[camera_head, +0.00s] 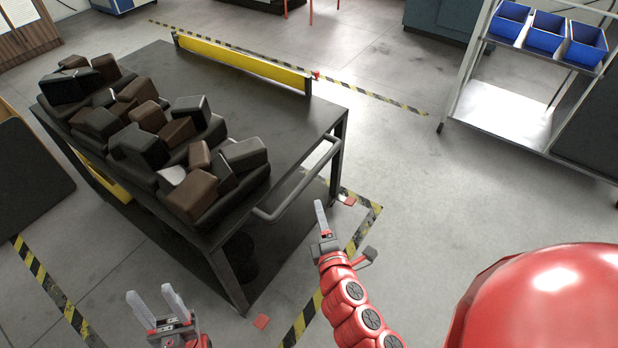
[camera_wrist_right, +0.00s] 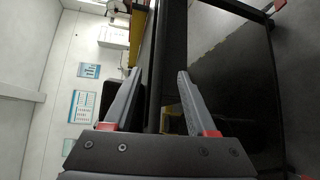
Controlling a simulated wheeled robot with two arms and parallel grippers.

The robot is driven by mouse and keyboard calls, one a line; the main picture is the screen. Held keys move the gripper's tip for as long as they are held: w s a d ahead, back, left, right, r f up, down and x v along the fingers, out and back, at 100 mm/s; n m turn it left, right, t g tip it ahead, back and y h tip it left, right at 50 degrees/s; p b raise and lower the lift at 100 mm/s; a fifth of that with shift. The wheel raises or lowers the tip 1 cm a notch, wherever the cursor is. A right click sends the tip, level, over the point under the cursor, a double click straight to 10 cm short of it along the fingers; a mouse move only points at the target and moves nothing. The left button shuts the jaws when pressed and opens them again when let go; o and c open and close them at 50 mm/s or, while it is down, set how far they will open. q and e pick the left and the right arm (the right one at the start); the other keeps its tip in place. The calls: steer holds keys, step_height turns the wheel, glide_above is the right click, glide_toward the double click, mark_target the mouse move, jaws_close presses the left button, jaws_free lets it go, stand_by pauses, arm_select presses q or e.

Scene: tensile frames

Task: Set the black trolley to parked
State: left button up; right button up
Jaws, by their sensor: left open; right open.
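The black trolley (camera_head: 290,130) stands at the left in the head view, with a flat dark top, dark legs and a grey tubular handle (camera_head: 300,190) along its near right side. Small red pieces show low by its near legs, one at the front (camera_head: 261,321) and one at the right (camera_head: 350,201). My right gripper (camera_head: 319,204) is open, just right of the handle. In the right wrist view, a dark bar runs between its spread fingers (camera_wrist_right: 158,85); contact is unclear. My left gripper (camera_head: 155,292) is open and empty, in front of the trolley's near left side.
Dark blocks (camera_head: 145,148) fill the trolley's left part; a yellow panel (camera_head: 240,62) stands along its far edge. Yellow-black tape (camera_head: 50,280) marks the floor around it. A metal rack (camera_head: 500,110) with blue bins (camera_head: 548,33) stands at upper right. Floor between is clear.

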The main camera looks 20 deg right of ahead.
mark_target(310, 177)
steer(key=w, duration=0.4)
steer(key=w+d+f, duration=0.1)
steer(key=w, duration=0.4)
steer(key=w+d+f+b, duration=0.1)
steer(key=w, duration=0.4)
steer(key=shift+w, duration=0.4)
jaws_close()
stand_by(0.5)
